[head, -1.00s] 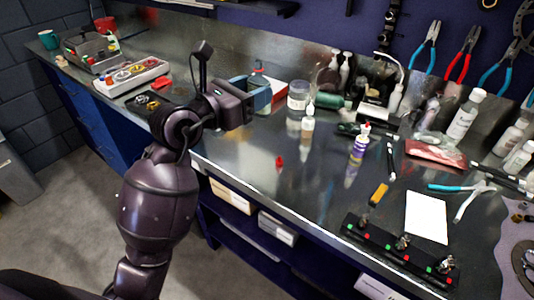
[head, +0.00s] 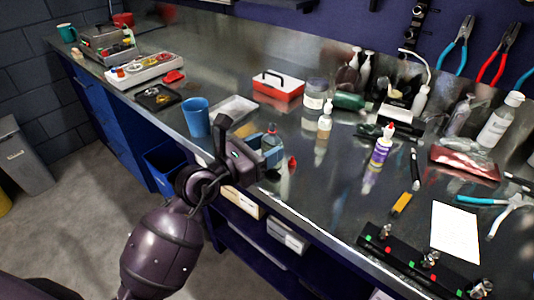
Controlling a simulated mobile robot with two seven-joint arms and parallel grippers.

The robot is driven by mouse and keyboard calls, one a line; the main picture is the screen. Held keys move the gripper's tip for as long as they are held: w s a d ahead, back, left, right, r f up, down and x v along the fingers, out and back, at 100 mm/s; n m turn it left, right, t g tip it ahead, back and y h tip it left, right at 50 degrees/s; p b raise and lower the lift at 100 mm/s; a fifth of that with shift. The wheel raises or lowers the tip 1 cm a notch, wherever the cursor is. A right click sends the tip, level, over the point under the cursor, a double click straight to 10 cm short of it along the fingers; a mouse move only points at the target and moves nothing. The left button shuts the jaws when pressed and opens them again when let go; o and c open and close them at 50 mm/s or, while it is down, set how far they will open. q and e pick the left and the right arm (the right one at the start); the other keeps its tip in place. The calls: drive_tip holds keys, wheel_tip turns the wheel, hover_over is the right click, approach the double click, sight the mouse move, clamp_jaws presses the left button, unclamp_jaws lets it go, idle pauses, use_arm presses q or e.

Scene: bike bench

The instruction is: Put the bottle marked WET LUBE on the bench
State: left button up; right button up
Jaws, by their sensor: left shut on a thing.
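My left gripper (head: 268,150) is over the front part of the metal bench (head: 325,190). Its blue-grey fingers are shut on a small bottle (head: 271,136) with a dark grey body and a reddish tip. The fingers hide most of the bottle, and no marking on it is readable. I cannot tell whether its base touches the bench. A white-and-purple bottle (head: 381,150) with a red tip and a white dropper bottle (head: 325,121) stand upright further right. Their labels are too small to read. My right gripper is not in view.
A small red piece (head: 291,162) lies just right of the gripper. A blue cup (head: 196,117), a pale tray (head: 234,109) and a red toolbox (head: 278,86) are behind or left. A black strip (head: 420,260) lies along the front edge.

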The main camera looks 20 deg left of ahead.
use_arm(q)
drive_tip(key=shift+f, duration=0.55)
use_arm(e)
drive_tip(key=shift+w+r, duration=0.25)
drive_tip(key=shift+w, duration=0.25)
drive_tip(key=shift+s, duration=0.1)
use_arm(q)
drive_tip(key=shift+f, duration=0.1)
drive_tip(key=o, duration=0.5)
drive_tip(key=shift+o, duration=1)
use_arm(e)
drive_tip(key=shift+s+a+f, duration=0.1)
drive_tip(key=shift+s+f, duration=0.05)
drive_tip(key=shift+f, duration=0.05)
